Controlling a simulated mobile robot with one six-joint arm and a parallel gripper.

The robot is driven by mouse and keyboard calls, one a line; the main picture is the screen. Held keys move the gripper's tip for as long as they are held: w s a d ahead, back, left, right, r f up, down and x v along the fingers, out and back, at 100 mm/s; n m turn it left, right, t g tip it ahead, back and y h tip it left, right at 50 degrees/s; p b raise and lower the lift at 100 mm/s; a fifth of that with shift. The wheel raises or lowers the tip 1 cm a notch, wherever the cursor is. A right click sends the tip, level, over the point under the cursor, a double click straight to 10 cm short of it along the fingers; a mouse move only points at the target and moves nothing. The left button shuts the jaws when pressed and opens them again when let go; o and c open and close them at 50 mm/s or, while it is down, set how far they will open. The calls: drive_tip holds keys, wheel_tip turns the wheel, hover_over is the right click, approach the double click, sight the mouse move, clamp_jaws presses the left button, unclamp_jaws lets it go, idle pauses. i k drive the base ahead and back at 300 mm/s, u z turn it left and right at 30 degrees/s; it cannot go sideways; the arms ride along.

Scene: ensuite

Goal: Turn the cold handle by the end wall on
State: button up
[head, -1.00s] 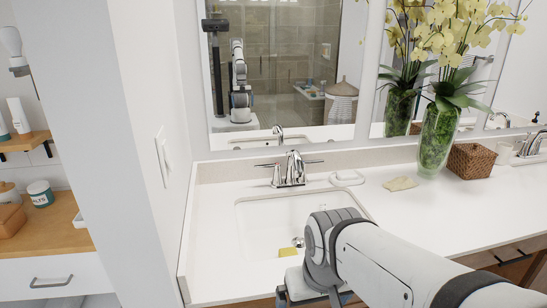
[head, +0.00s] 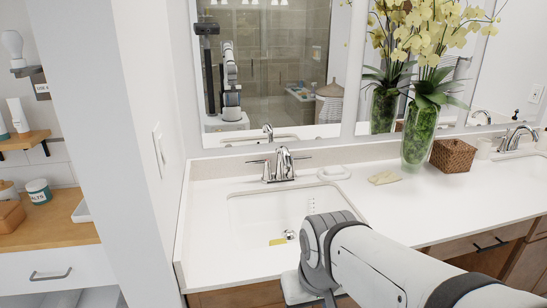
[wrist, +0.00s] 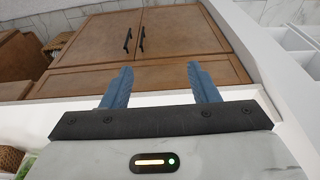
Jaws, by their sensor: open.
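The chrome faucet (head: 284,166) by the left end wall stands behind the white sink basin (head: 262,210). It has a left lever (head: 258,162) towards the end wall and a right lever (head: 303,157). Hot or cold marks are too small to read. My gripper shows in the wrist view (wrist: 160,84), with its two blue fingers apart and nothing between them. Brown cabinet doors (wrist: 150,38) with black pulls lie beyond the fingers. In the head view my arm reaches over the counter front, well short of the faucet, and the fingers are out of sight.
The white end wall (head: 155,150) bounds the counter (head: 400,205) on the left. A mirror (head: 270,70) stands behind. Right of the faucet are a white ring-shaped item (head: 334,174), a tan cloth (head: 384,178), a flower vase (head: 419,135) and a wicker basket (head: 452,155). A yellow item lies in the basin.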

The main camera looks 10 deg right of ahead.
sight(293, 158)
drive_tip(key=k, duration=1.1)
drive_tip(key=z, duration=0.5)
drive_tip(key=i, duration=0.7)
drive_tip(key=z, duration=0.6)
drive_tip(key=i, duration=0.85)
drive_tip(key=u, duration=0.55)
drive_tip(key=i, duration=0.6)
drive_tip(key=u, duration=0.6)
